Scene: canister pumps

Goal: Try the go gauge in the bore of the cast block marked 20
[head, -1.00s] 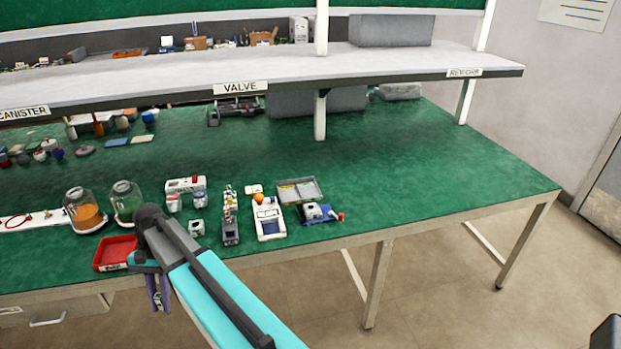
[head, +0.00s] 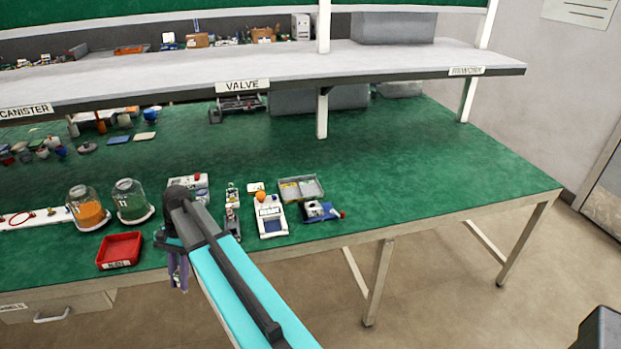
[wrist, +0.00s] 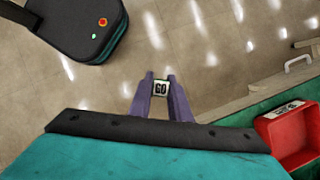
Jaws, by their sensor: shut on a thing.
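My gripper (head: 178,284) hangs in front of the bench's front edge, right of the red bin, with its purple fingers pointing down. In the wrist view my gripper (wrist: 161,84) is shut on the go gauge (wrist: 161,89), whose pale end reads "GO". The rest of the gauge is hidden between the fingers. A small grey block with a dark round hole (head: 314,208) sits on a blue fixture at the right of the row of bench items. I cannot read a 20 on any block. My arm covers part of the bench.
The red bin (head: 119,246) stands near the front edge, and it also shows in the wrist view (wrist: 296,133). Two glass jars (head: 130,196) (head: 85,204) stand behind it. A grey tray (head: 301,187) and a white-blue device (head: 270,219) stand on the right. The green bench farther right is clear.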

